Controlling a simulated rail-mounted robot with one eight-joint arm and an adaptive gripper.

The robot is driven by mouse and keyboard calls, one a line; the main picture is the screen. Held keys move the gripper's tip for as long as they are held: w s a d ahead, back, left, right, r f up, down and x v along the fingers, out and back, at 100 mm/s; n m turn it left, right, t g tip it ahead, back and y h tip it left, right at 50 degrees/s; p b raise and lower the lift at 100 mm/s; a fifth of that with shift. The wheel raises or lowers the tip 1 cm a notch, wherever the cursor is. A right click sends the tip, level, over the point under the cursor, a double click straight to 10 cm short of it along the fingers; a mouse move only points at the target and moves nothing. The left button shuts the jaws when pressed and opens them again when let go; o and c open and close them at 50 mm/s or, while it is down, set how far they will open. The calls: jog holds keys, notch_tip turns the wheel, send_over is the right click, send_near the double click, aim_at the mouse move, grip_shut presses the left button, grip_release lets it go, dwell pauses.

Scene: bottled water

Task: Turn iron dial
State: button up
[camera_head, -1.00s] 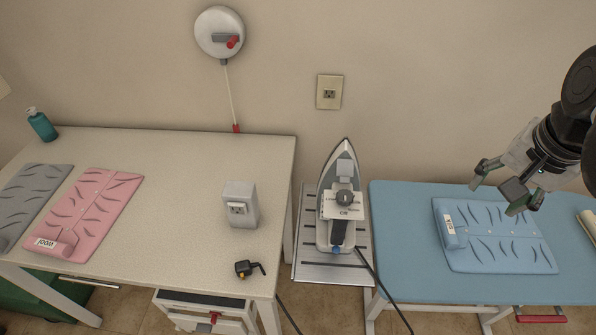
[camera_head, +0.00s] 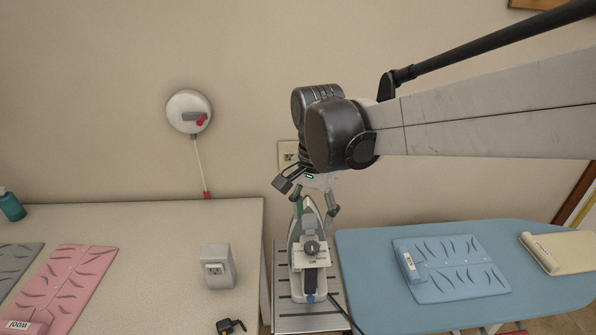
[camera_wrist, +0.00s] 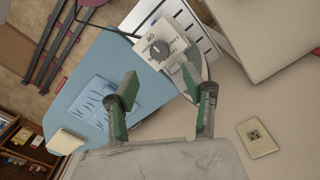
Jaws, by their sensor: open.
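The iron (camera_head: 308,276) stands on a ridged metal rest (camera_head: 281,290) between the table and the blue ironing board. Its round grey dial (camera_head: 311,248) sits on a pale labelled plate. The dial (camera_wrist: 159,50) also shows in the wrist view, just beyond my fingertips and roughly between their lines. My gripper (camera_head: 314,212) is open and empty, close behind and above the iron's tip. In the wrist view, my gripper (camera_wrist: 160,82) has its two green-sided fingers apart. Whether a finger touches the iron is unclear.
The blue ironing board (camera_head: 365,285) is at right, with a blue folded cloth (camera_head: 455,268) and a cream one (camera_head: 560,250). The table (camera_head: 150,235) at left holds a grey socket box (camera_head: 217,266). A wall outlet (camera_head: 287,153) is behind my gripper.

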aim_at(312, 245)
notch_tip(312, 245, down, 9)
jog(key=shift+r, duration=0.1)
dwell(0.3)
jog(key=c, duration=1.1)
jog(key=shift+c, duration=0.2)
